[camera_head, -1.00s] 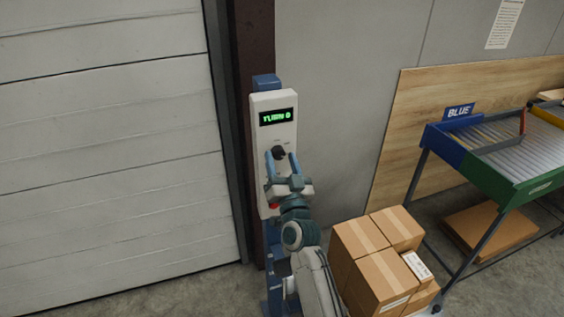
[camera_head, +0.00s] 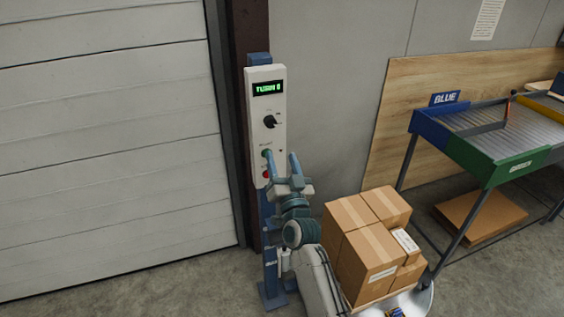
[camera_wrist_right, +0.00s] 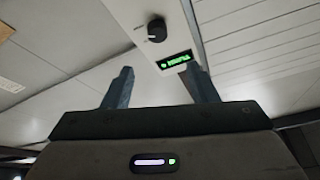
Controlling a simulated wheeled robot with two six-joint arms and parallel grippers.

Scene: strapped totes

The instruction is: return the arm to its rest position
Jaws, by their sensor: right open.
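My right gripper (camera_head: 281,165) is open and empty, in front of the lower part of a white control box on a blue post. The control box (camera_head: 266,100) carries a lit green display (camera_head: 268,88), a black knob (camera_head: 270,121), a green button (camera_head: 267,153) and a red button (camera_head: 266,174) partly hidden by a finger. In the right wrist view the two fingers (camera_wrist_right: 160,88) stand apart with nothing between them. The knob (camera_wrist_right: 157,29) and display (camera_wrist_right: 175,60) show beyond them, with a gap. My left gripper is not in view.
Stacked cardboard boxes (camera_head: 362,235) stand right of my right arm, close to it. A roller rack (camera_head: 470,135) with blue and green sides is further right, with a flat carton (camera_head: 480,218) beneath. A shutter door (camera_head: 110,130) fills the left. Floor at lower left is clear.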

